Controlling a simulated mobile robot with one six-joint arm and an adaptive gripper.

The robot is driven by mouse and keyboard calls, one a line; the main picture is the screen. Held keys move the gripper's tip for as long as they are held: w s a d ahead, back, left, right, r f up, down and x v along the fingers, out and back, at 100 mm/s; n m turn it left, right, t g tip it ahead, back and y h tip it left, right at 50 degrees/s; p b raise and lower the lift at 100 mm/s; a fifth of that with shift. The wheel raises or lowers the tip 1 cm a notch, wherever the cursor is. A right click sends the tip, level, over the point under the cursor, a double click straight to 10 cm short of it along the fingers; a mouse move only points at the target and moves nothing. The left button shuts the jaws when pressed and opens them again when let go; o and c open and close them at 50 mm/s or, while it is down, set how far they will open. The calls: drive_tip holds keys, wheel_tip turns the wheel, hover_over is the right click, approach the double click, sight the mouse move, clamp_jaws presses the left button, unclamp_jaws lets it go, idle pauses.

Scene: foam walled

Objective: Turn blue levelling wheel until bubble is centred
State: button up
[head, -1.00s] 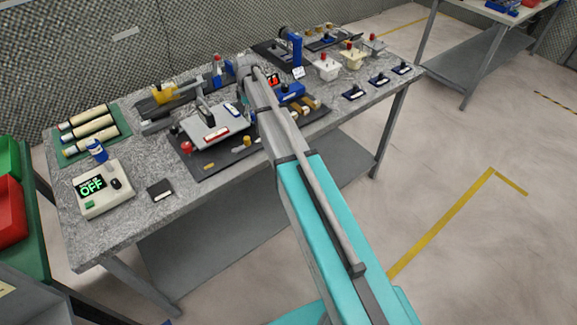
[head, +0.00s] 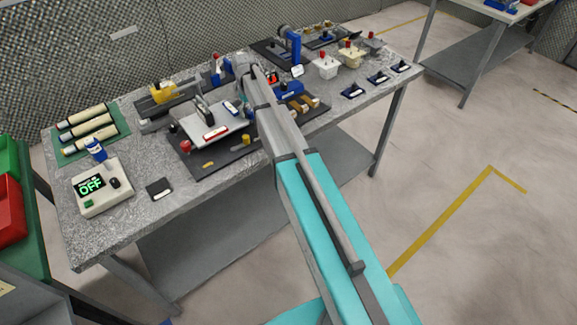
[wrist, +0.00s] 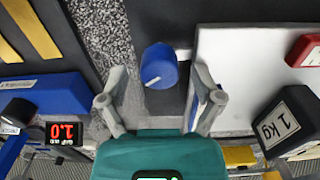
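The blue levelling wheel (wrist: 159,66) has a white line on its top face and stands at the edge of a white plate (wrist: 235,75). In the wrist view my gripper (wrist: 160,80) is open, with one finger left of the wheel and one right of it; neither clearly touches it. In the head view the white plate (head: 207,116) carries a red-framed level (head: 216,132) and a blue-framed level (head: 232,107). The bubbles are too small to read. The blue-framed level is mostly behind my right finger in the wrist view.
A block marked 1 kg (wrist: 283,120) is right of my gripper. A blue device with a red display (wrist: 66,133) is on the left. A red knob (head: 186,146) is at the plate's near left corner. A box reading OFF (head: 101,187) stands at the table's left end.

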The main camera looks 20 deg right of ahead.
sight(251, 111)
drive_tip(key=m, duration=0.4)
drive_tip(key=shift+r+m, duration=0.15)
drive_tip(key=shift+m, duration=1.05)
drive_tip(key=shift+w+d+f+m, duration=0.1)
drive_tip(key=shift+w+f+m, duration=0.1)
drive_tip(key=shift+m, duration=0.5)
drive_tip(key=m, duration=0.3)
drive_tip(key=shift+s, duration=0.15)
drive_tip(key=m, duration=0.4)
wheel_tip(251, 111, up, 14)
drive_tip(key=p, duration=1.4)
drive_tip(key=s+f+n+b, duration=0.3)
drive_tip(key=s+f+b, duration=0.1)
drive_tip(key=s, duration=0.5)
drive_tip(key=s+f+n+b, duration=0.4)
drive_tip(key=s+f+b, duration=0.1)
drive_tip(key=s, duration=0.5)
drive_tip(key=s+f+n+b, duration=0.4)
drive_tip(key=s+b, duration=0.1)
drive_tip(key=s, duration=0.5)
drive_tip(key=shift+f, duration=0.4)
